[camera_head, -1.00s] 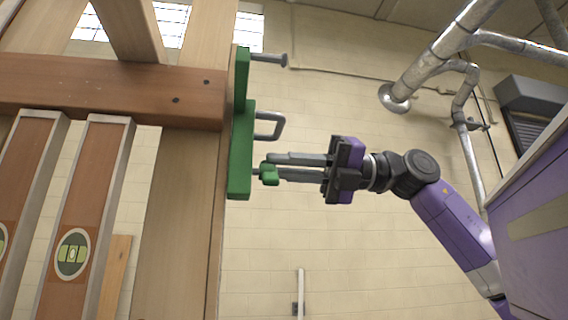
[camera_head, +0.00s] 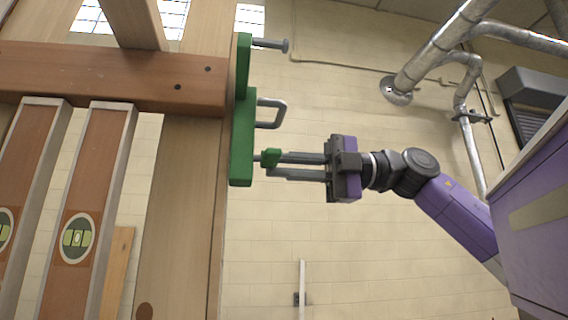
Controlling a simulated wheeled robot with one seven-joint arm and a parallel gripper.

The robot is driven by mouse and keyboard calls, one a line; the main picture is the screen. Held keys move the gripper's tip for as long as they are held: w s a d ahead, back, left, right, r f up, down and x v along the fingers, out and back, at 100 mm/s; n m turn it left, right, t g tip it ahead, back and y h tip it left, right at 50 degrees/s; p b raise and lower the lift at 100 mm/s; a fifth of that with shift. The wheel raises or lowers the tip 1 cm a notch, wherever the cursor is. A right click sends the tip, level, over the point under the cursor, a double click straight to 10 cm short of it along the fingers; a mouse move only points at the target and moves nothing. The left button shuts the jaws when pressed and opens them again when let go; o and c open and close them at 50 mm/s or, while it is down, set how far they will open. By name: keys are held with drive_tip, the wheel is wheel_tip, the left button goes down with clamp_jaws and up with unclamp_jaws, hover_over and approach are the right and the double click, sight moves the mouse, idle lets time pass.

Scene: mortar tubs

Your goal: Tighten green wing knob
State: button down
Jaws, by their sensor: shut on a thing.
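The green wing knob (camera_head: 271,158) sticks out on a short stem from the right side of a green bracket (camera_head: 243,140). The bracket is fixed to the edge of a wooden post (camera_head: 185,215). My gripper (camera_head: 278,165) comes in from the right with its two long grey fingers pointing left. The fingertips are shut on the knob and partly cover it. The inner end of the stem is hidden in the bracket.
A grey U-shaped handle (camera_head: 272,113) juts from the bracket just above my fingers. A grey bolt (camera_head: 270,44) sticks out higher up. Metal pipes (camera_head: 440,50) run at the upper right. Two spirit levels (camera_head: 85,210) are at the left. Open room lies below my gripper.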

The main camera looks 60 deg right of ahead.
drive_tip(key=shift+f+m, duration=0.1)
drive_tip(key=shift+m, duration=0.2)
drive_tip(key=c, duration=1.5)
unclamp_jaws()
drive_tip(key=shift+o, duration=0.2)
drive_tip(key=shift+d, duration=0.1)
drive_tip(key=b+v, duration=0.2)
drive_tip(key=v, duration=0.5)
drive_tip(key=shift+s+d, duration=0.2)
drive_tip(key=shift+s, duration=0.15)
